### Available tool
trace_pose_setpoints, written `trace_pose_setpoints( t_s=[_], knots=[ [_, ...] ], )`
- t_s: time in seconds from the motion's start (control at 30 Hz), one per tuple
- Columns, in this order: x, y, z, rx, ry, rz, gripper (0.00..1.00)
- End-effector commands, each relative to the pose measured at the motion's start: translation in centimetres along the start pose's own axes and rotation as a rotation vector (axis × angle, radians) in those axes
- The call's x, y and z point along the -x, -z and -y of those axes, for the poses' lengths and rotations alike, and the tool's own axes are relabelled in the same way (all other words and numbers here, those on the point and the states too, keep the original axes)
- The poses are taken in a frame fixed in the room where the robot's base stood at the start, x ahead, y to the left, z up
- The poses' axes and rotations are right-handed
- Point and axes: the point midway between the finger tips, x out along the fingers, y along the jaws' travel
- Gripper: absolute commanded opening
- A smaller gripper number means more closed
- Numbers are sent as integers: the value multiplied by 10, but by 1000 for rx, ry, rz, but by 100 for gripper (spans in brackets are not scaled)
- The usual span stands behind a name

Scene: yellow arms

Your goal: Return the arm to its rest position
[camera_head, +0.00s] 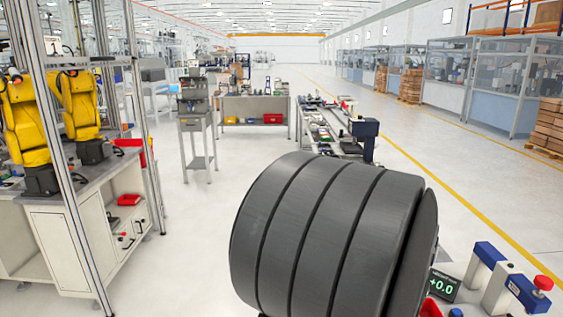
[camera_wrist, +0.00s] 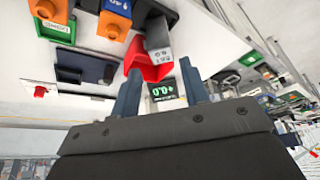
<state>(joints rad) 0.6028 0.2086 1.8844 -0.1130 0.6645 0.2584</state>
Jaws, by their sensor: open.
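My gripper (camera_wrist: 160,68) shows in the wrist view with two blue-grey fingers spread apart and nothing between them. Past the fingers, a small display with green digits (camera_wrist: 163,92) appears upside down. In the head view a large dark grey ribbed cylinder, which looks like part of my arm, fills the lower middle. My gripper cannot be made out in that view.
In the head view a blue-and-white fixture (camera_head: 497,277) with a red knob stands at the lower right. Yellow arms (camera_head: 25,125) stand left; open floor (camera_head: 205,225) lies between.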

Motion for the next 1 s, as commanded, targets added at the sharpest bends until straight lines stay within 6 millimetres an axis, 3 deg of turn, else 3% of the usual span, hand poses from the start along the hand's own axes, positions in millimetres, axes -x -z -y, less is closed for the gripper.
trace_pose_setpoints(
  t_s=[0.1, 0.67, 1.0],
  knots=[
    [-23, -1, 0, 1, -1, 5, 42],
    [-108, -1, 0, 1, -2, 2, 42],
    [-68, 16, 0, 0, 0, -3, 42]
  ],
)
